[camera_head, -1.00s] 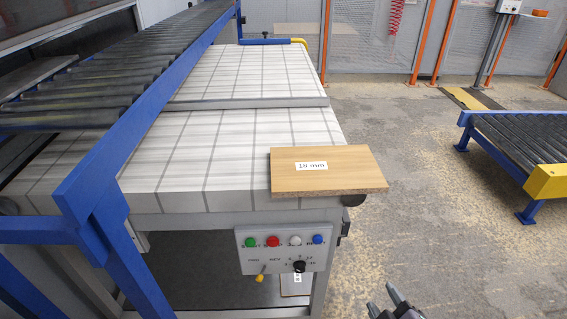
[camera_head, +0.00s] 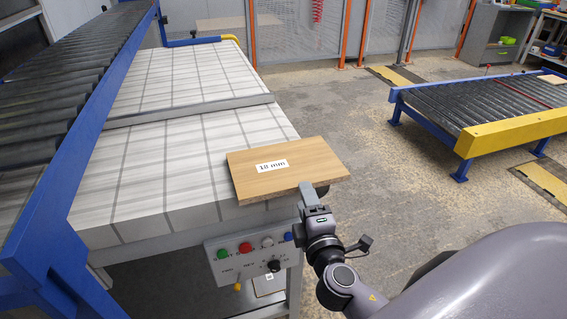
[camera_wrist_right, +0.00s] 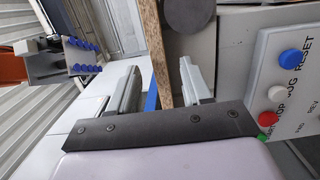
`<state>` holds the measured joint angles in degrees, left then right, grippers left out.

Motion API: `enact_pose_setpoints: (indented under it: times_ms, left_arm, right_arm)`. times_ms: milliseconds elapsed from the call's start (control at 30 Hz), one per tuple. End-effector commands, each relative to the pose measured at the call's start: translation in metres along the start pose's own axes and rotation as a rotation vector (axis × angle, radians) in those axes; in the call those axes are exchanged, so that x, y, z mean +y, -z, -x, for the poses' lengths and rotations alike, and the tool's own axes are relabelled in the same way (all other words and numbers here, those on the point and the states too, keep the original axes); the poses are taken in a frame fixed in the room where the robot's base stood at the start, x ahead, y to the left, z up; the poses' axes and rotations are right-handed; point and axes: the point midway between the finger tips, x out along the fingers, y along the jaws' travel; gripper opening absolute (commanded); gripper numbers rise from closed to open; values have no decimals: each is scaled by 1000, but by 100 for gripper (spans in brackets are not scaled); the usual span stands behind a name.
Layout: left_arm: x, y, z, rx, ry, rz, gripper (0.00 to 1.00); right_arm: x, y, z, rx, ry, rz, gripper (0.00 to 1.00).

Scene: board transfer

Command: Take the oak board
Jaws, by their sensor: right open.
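The oak board (camera_head: 305,158), light brown with a white "18 mm" label, lies flat on the near right corner of the pale gridded table (camera_head: 185,135) and overhangs its edge. My right gripper (camera_head: 311,188) is at the board's near edge, one finger showing above it. In the right wrist view, the board's edge (camera_wrist_right: 156,48) runs between the two spread fingers of my right gripper (camera_wrist_right: 158,80), with a visible gap to at least one finger. The lower finger is hidden in the head view. My left gripper is not in view.
A control panel (camera_head: 249,257) with coloured buttons is just below the board, close to my right gripper; it also shows in the wrist view (camera_wrist_right: 288,85). A blue-framed roller conveyor (camera_head: 75,85) runs along the left. Another roller conveyor (camera_head: 470,97) stands right, across open floor.

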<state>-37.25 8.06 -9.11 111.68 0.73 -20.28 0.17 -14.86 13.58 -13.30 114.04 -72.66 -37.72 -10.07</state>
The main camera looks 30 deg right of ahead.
Motion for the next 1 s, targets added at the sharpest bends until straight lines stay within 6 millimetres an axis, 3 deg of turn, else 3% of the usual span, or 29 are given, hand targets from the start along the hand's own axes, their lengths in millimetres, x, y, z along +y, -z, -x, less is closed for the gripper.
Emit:
enact_pose_setpoints:
  times_ms: [200,533,567,700,1000]
  left_arm:
    - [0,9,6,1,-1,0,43]
    - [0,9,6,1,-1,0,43]
    - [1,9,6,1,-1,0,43]
    - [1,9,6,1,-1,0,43]
    - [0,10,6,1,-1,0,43]
  right_arm:
    - [3,-2,-30,0,-2,1,49]
    - [1,-2,-37,0,1,0,49]
    - [1,-2,-37,0,1,0,46]
    - [1,-2,-37,0,1,0,0]
    - [4,-1,-37,1,-5,-1,0]
